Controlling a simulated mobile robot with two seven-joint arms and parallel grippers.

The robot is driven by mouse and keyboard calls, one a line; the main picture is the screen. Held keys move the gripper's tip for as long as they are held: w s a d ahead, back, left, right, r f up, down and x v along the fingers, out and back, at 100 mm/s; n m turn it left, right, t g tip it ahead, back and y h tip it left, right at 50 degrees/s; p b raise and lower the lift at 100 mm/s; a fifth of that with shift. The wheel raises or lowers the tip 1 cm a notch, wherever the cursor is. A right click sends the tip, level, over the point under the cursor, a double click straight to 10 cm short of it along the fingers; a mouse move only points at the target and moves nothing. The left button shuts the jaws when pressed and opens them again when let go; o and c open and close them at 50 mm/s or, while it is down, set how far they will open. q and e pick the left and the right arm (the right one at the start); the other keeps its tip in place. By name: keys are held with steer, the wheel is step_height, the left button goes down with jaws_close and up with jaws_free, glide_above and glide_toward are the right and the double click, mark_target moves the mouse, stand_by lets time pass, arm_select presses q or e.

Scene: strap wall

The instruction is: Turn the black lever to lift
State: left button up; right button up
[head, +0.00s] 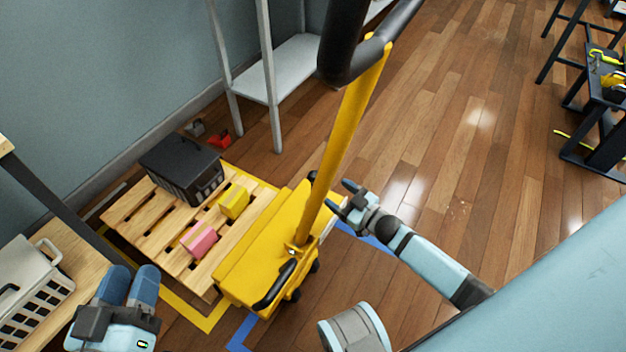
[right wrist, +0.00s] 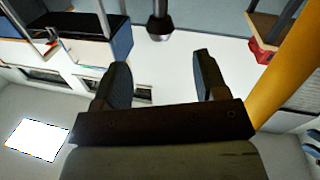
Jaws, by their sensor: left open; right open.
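A yellow pallet jack (head: 240,262) stands with its long yellow pole (head: 345,145) rising to a black handle (head: 345,50). A black lever (head: 275,286) sits low on the jack's near side, beside the pole's foot. My right gripper (head: 341,194) is open and empty, right of the pole and apart from the lever. In the right wrist view its fingers (right wrist: 162,75) are spread, with nothing between them, and the yellow pole (right wrist: 288,78) is to the right. My left gripper (head: 130,285) is open and empty at lower left, away from the jack.
A wooden pallet (head: 140,215) carries a black crate (head: 182,168), a yellow box (head: 234,202) and a pink box (head: 199,240). A grey crate (head: 35,290) sits on a wooden surface at left. A shelf (head: 290,68) stands behind.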

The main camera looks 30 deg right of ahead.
mark_target(315, 174)
steer(key=b+x, duration=0.2)
steer(key=x, duration=0.6)
steer(key=shift+w+f, duration=0.1)
arm_select(q)
steer(key=shift+w+f+m+g+b, duration=0.1)
steer(key=shift+f+m+g+b, duration=0.15)
steer(key=shift+f, duration=0.7)
steer(key=shift+w+f+m+g+b, duration=0.15)
steer(key=shift+f+g, duration=0.2)
steer(key=shift+f, duration=0.55)
arm_select(e)
steer(key=shift+w+a, duration=0.25)
steer(key=shift+w, duration=0.35)
arm_select(q)
steer(key=shift+s, duration=0.1)
